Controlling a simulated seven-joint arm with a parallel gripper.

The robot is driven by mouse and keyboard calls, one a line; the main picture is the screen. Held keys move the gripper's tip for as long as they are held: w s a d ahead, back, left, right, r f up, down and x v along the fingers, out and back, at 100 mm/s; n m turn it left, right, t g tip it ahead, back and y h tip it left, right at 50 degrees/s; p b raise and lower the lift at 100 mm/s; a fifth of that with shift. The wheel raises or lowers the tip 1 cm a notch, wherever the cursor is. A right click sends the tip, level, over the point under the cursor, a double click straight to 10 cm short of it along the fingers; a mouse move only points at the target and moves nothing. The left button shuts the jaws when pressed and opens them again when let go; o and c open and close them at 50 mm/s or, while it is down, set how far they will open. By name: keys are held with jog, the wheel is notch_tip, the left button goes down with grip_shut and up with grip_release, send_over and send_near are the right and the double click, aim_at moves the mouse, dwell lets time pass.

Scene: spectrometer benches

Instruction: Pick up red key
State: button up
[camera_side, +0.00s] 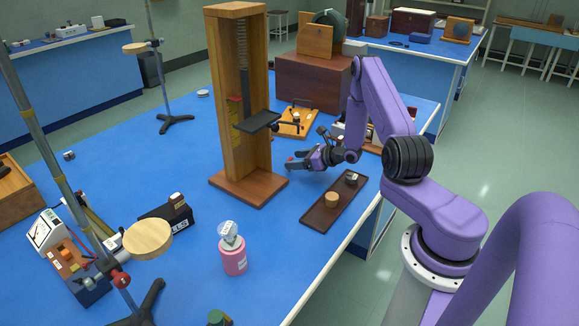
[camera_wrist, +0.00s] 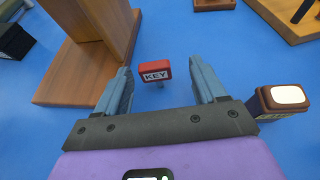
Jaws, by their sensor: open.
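The red key (camera_wrist: 155,72) shows in the wrist view as a small red block with a white label reading KEY and a short stem below it. It is on or just above the blue bench top. My gripper (camera_wrist: 161,80) is open, and the key lies between and a little beyond its two fingers, apart from both. In the side view my gripper (camera_side: 296,161) is low over the bench, right of the wooden stand, with a small red spot at its fingertips that is too small to make out clearly.
A tall wooden stand (camera_side: 240,110) with a brown base rises close to the left of my gripper. A brown tray (camera_side: 318,220) with small items lies in front. A wooden board (camera_side: 297,125) lies behind. In the wrist view a brown-and-white block (camera_wrist: 284,98) stands right of the fingers.

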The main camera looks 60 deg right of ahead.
aim_at(285, 170)
jog(key=x, duration=0.5)
jog(key=shift+s+a+f, duration=0.1)
jog(key=shift+a+f, duration=0.1)
jog(key=shift+a, duration=0.1)
jog(key=c, duration=1)
